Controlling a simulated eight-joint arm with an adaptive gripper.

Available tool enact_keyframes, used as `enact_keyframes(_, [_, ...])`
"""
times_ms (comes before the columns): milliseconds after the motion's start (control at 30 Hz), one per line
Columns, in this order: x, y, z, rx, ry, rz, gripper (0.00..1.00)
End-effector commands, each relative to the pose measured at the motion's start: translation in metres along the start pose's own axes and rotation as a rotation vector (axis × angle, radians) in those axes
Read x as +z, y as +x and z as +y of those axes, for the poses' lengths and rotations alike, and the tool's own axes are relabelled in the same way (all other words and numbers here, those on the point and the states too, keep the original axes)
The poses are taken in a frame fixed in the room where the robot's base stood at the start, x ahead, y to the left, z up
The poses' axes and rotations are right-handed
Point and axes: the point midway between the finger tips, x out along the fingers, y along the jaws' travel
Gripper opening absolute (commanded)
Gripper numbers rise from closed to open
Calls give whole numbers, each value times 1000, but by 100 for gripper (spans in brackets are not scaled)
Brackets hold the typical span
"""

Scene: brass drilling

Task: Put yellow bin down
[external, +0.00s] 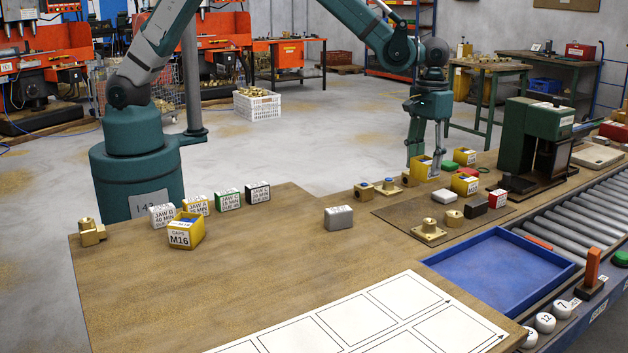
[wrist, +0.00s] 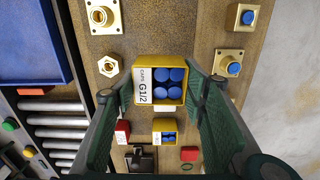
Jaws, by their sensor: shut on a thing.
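A yellow bin (wrist: 160,95) labelled CAPS G1/2 holds several blue caps and sits between the two fingers of my gripper (wrist: 162,95) in the wrist view. In the external view my gripper (external: 422,163) points down around this yellow bin (external: 416,173) at the bench's far side. The bin's base is partly hidden, so I cannot tell whether it touches the bench. A second yellow bin (external: 465,184) is nearby on the right; it also shows in the wrist view (wrist: 165,138). A third yellow bin (external: 186,233), labelled M16, stands on the left of the bench.
Brass fittings with blue caps (external: 388,186) stand left of my gripper. A green block (external: 464,157), red block (external: 497,198) and dark block (external: 476,207) are close by. A green machine (external: 538,140), blue tray (external: 500,272) and roller conveyor (external: 575,222) lie right. The bench's middle is mostly clear.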

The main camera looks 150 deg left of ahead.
Motion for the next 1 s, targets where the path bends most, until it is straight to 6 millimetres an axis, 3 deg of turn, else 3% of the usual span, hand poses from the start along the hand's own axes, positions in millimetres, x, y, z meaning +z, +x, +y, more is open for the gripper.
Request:
enact_keyframes(267, [52, -7, 40, 0, 102, 0, 29])
enact_keyframes(600, [141, -17, 94, 0, 266, 0, 29])
enact_keyframes(1000, [250, -29, 140, -1, 460, 0, 29])
